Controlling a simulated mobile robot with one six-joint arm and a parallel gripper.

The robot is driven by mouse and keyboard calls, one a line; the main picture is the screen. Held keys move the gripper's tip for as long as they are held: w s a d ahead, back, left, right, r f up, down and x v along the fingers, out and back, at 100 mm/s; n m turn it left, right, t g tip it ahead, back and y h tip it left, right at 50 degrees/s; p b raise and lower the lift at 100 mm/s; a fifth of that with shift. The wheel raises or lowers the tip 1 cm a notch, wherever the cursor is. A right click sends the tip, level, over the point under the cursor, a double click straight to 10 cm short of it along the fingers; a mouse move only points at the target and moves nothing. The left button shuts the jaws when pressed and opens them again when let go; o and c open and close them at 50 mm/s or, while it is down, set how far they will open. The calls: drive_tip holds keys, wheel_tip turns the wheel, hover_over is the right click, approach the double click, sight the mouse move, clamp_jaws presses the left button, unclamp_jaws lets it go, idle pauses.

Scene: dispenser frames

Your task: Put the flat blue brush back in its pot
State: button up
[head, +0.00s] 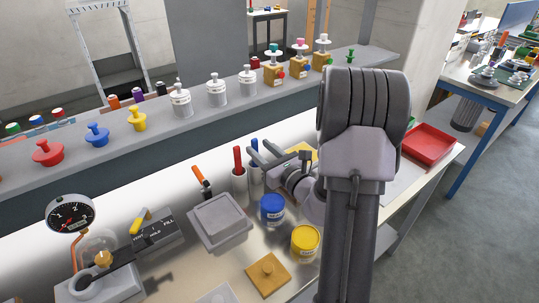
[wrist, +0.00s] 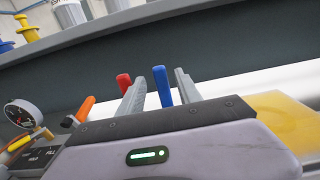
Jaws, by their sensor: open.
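The blue brush (head: 254,148) stands upright, its lower part apparently in a pale pot (head: 257,175) partly hidden by my gripper. My gripper (head: 259,151) is open, with its fingers on either side of the blue handle. In the wrist view the blue handle (wrist: 162,87) rises between the two spread fingers, with gaps on both sides. The brush's lower end is hidden behind the gripper body there.
A white pot (head: 240,186) with a red brush (head: 238,160) stands just left. A blue jar (head: 272,208), a yellow jar (head: 305,242) and a grey square container (head: 219,220) are in front. A shelf (head: 205,122) with several bottles runs behind. A red tray (head: 428,145) lies right.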

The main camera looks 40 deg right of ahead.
drive_tip(key=s, duration=0.9)
drive_tip(key=w+a+r+n+g+y, duration=0.1)
drive_tip(key=a+r+n+g+y, duration=0.15)
drive_tip(key=a+n+y, duration=0.4)
drive_tip(key=w+a+r+n+g+y, duration=0.1)
drive_tip(key=a+r+n+y, duration=0.2)
drive_tip(key=a, duration=0.7)
drive_tip(key=s+a+n+g+y, duration=0.1)
drive_tip(key=s+a+n+g, duration=0.35)
drive_tip(key=a, duration=0.35)
drive_tip(key=s+a+n+g+y, duration=0.2)
drive_tip(key=s+a+n+g, duration=0.2)
drive_tip(key=a+n, duration=0.3)
drive_tip(key=s+a+f+n+g+h, duration=0.1)
drive_tip(key=s+a+n+g+h, duration=0.15)
drive_tip(key=s+n+h, duration=0.45)
drive_tip(key=s+d+r+n+t+h, duration=0.1)
drive_tip(key=d+r+n+t+h, duration=0.1)
drive_tip(key=d+r+n, duration=0.1)
drive_tip(key=shift+s+d+r+n, duration=0.25)
drive_tip(key=shift+d+n, duration=0.35)
drive_tip(key=shift+d, duration=0.25)
drive_tip(key=shift+h, duration=0.25)
